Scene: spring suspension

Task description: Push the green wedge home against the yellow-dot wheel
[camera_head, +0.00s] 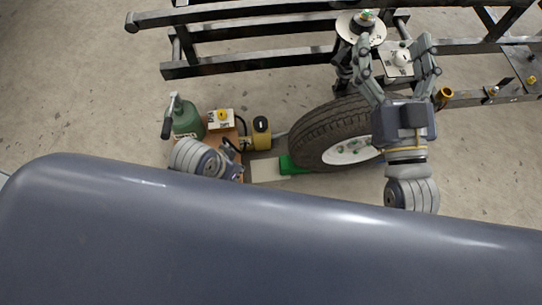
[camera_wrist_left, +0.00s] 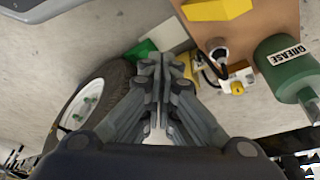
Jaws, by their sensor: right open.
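The green wedge (camera_head: 290,166) lies on the floor at the left lower edge of a black-tyred wheel (camera_head: 318,126) with a white rim. I cannot tell whether it touches the tyre; no yellow dot is clear on the wheel. In the left wrist view the wedge (camera_wrist_left: 141,49) lies just beyond my left fingertips, beside the tyre (camera_wrist_left: 113,76). My left gripper (camera_wrist_left: 163,60) looks shut and empty, its fingers together; it shows small in the head view (camera_head: 238,173). My right gripper (camera_head: 394,45) is open above the right side of the wheel, fingers spread toward the frame.
A dark metal frame (camera_head: 250,57) spans the back. A wooden board (camera_head: 225,133) on the left carries a green grease container (camera_head: 186,122), a white box and a yellow cylinder (camera_head: 262,133). A pale plate (camera_head: 266,171) lies left of the wedge. Open floor shows far left.

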